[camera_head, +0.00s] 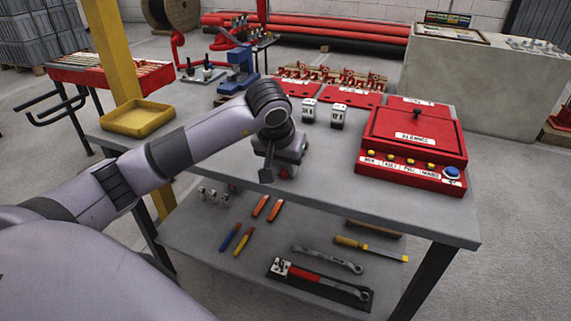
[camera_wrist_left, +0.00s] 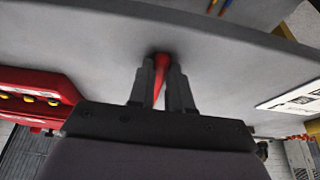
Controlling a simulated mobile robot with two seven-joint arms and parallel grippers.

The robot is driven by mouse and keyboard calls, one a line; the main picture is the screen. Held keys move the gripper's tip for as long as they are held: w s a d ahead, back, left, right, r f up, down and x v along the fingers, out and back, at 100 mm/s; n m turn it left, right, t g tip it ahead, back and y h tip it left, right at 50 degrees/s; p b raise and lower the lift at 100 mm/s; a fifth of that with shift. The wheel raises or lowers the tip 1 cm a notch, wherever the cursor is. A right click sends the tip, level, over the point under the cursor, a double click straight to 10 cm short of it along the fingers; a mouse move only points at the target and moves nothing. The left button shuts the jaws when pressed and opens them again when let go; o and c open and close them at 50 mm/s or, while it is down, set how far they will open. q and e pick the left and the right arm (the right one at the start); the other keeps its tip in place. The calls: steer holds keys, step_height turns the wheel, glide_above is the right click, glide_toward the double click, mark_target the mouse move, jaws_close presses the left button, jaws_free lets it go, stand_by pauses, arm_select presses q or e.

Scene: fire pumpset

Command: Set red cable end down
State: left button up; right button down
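My left gripper (camera_head: 268,172) points down over the front part of the grey workbench (camera_head: 335,180). In the left wrist view its two fingers (camera_wrist_left: 161,85) are closed around the red cable end (camera_wrist_left: 161,66). The red end sticks out a little past the fingertips. A dark shadow lies around it on the grey top, so it is close to the surface; I cannot tell whether it touches. My right gripper is not in view.
A red alarm box (camera_head: 413,145) with buttons stands on the right of the bench. Two small white-faced blocks (camera_head: 338,116) and red plates stand behind the gripper. A yellow tray (camera_head: 137,119) is at the left. The bench top between gripper and box is clear. Tools lie on the lower shelf (camera_head: 200,235).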

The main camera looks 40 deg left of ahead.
arm_select(q)
steer(key=o, duration=0.3)
steer(key=shift+o, duration=0.2)
